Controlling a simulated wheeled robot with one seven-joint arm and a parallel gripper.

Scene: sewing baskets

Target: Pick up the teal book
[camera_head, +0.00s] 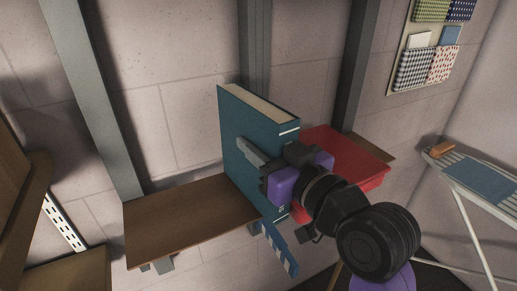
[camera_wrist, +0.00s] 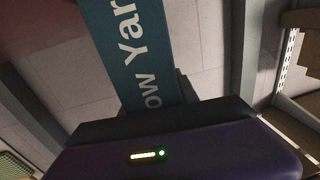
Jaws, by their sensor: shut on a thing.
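The teal book (camera_head: 241,125) stands upright at the right end of the brown wooden shelf (camera_head: 180,215) in the head view. Its white page block faces up. My gripper (camera_head: 262,160) reaches it from the right and is shut on the book, with one grey finger lying across the left cover. The other finger is hidden. In the wrist view the teal spine (camera_wrist: 150,55) with white lettering runs down into the jaws. Whether the book still touches the shelf is hard to tell.
A red tray (camera_head: 345,160) sits just right of the book, behind my gripper. Grey wall posts (camera_head: 90,90) stand behind. An ironing board (camera_head: 480,180) is at the right, and fabric swatches (camera_head: 428,60) hang at the upper right. The shelf's left part is bare.

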